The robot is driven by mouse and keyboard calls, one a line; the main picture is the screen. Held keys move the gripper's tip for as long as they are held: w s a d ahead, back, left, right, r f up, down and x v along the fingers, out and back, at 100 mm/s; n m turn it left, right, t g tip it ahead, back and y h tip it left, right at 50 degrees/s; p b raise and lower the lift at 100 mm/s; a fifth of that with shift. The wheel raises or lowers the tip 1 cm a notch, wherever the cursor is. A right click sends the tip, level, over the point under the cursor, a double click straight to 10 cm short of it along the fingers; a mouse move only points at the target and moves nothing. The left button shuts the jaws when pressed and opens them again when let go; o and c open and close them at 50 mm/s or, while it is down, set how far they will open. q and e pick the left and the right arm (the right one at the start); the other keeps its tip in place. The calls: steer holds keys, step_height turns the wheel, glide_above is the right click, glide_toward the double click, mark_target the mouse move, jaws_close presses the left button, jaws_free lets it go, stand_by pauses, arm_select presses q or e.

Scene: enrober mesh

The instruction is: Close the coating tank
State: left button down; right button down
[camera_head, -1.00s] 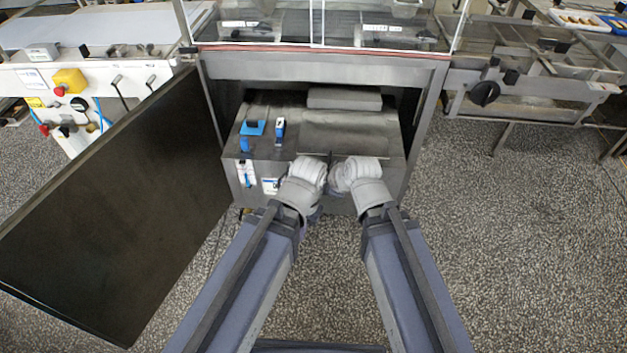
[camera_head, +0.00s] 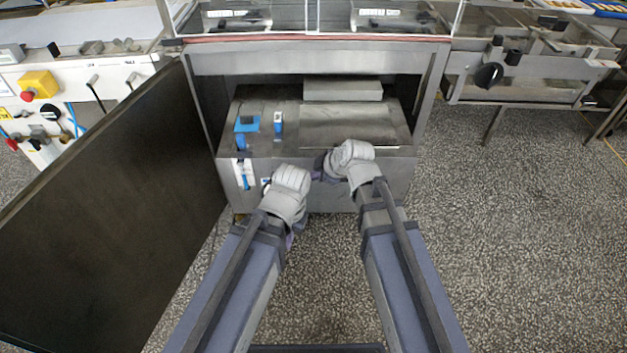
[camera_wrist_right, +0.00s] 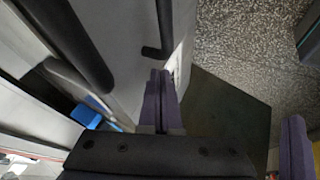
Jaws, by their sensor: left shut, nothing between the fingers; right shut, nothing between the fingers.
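The coating tank (camera_head: 395,140) is a grey metal box under the machine, partly inside the cabinet opening and partly sticking out in front. My right gripper (camera_head: 322,168) is shut and empty at the tank's front top edge; contact cannot be told. It also shows in the right wrist view (camera_wrist_right: 160,103), its purple fingers together beside a grey surface with dark bars. My left gripper (camera_head: 295,232) is shut and empty, lower and in front of the tank; its fingers are mostly hidden behind its wrist.
A large dark door panel (camera_head: 110,210) stands open at the left of the cabinet frame (camera_head: 320,60). Blue fittings (camera_head: 247,124) sit on the tank's top left. A control panel with buttons (camera_head: 38,85) is farther left. Speckled floor (camera_head: 520,230) at the right is free.

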steer(key=shift+w, duration=0.1)
stand_by(0.3)
steer(key=w, duration=3.6)
steer(key=shift+w, duration=0.4)
steer(key=shift+w+d+r, duration=0.1)
steer(key=shift+w, duration=0.05)
